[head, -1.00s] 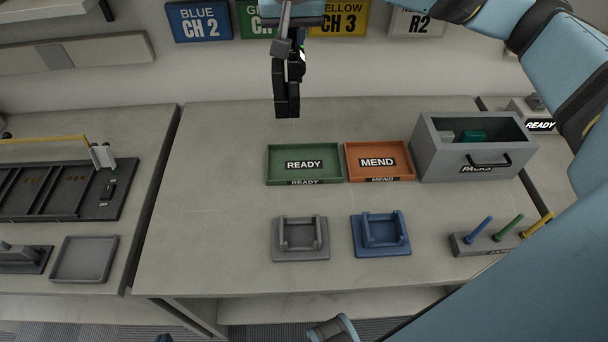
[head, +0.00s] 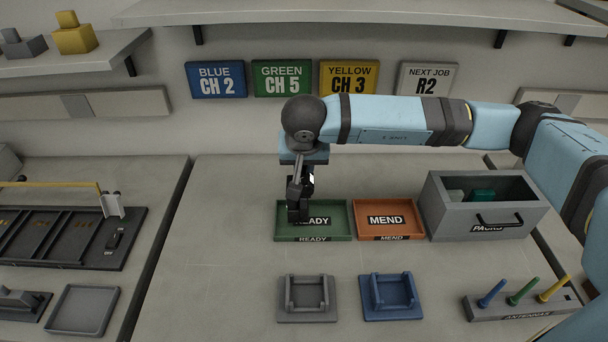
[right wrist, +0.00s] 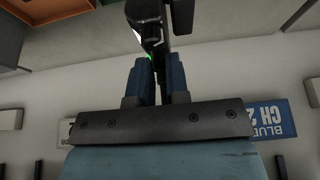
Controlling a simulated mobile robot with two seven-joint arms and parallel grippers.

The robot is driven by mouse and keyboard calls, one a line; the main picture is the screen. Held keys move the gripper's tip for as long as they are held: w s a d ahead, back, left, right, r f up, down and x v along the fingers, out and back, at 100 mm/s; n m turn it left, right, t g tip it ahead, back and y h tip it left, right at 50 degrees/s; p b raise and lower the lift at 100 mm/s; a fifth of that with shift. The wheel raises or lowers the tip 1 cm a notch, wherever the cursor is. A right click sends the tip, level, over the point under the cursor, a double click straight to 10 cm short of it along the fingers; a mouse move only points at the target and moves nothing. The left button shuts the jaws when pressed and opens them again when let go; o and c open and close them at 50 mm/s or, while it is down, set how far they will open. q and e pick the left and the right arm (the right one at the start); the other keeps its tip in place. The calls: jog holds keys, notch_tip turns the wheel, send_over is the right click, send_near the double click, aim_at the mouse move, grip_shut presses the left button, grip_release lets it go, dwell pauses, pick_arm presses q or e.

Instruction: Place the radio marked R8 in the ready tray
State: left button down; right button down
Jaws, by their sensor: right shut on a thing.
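My right gripper (head: 301,184) is shut on a black radio (head: 297,209), which hangs upright below the fingers. In the head view the radio's lower end overlaps the green ready tray (head: 337,232); I cannot tell whether it touches the tray floor. In the right wrist view the radio (right wrist: 158,18) shows between the blue fingers, with a small green light and part of a white label. Its marking cannot be read. The tray is otherwise empty where I can see it. My left gripper is out of view.
The orange mend tray (head: 389,235) stands just right of the ready tray, then the grey packs box (head: 455,218). A grey cradle (head: 307,312) and a blue cradle (head: 392,309) stand in front. An antenna stand (head: 520,305) is at the front right.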

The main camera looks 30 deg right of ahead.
aim_at(304, 174)
jog(key=shift+f, duration=1.85)
jog(key=shift+f, duration=0.15)
jog(key=c, duration=1.1)
grip_release()
jog(key=shift+r, duration=0.25)
jog(key=v, duration=1.2)
